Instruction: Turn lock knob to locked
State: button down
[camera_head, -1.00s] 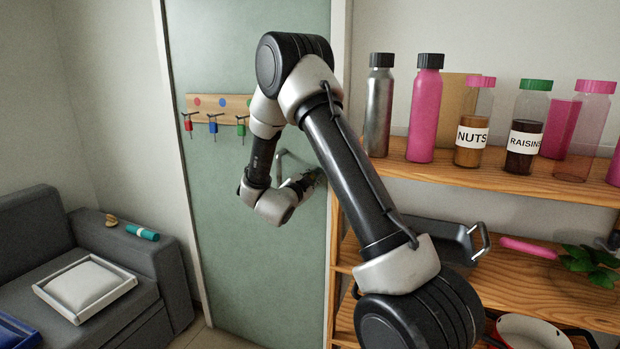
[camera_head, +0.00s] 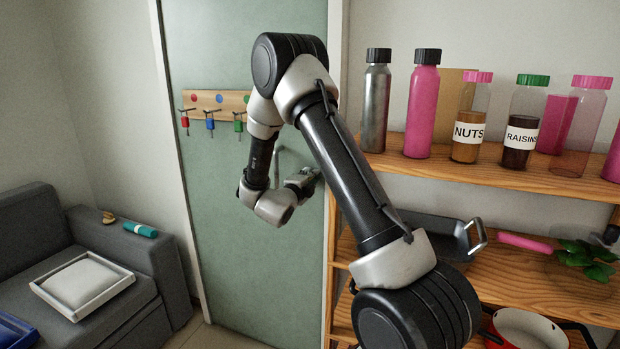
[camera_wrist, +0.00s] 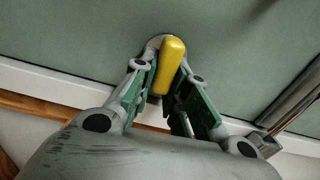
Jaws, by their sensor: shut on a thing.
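The lock knob (camera_wrist: 170,62) is a yellow lever on a round grey base on the green door (camera_head: 225,235). In the wrist view it points down toward my gripper, slightly tilted. My gripper (camera_wrist: 164,88) has its two green-padded fingers on either side of the knob and is shut on it. In the head view my gripper (camera_head: 305,180) is at the door's right edge, and my arm hides the knob there. The grey door handle (camera_head: 280,160) is partly hidden behind my wrist; a metal bar also shows at the right of the wrist view (camera_wrist: 292,98).
A key rack (camera_head: 205,103) with several coloured keys hangs on the door. At the right, a wooden shelf (camera_head: 480,178) holds bottles and jars, close to my arm. A grey sofa (camera_head: 140,255) stands at the left. The air before the lower door is clear.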

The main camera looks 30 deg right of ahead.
jog(key=shift+f+m, duration=0.15)
jog(key=shift+m, duration=0.15)
jog(key=c, duration=1.4)
grip_release()
jog(key=v, duration=1.2)
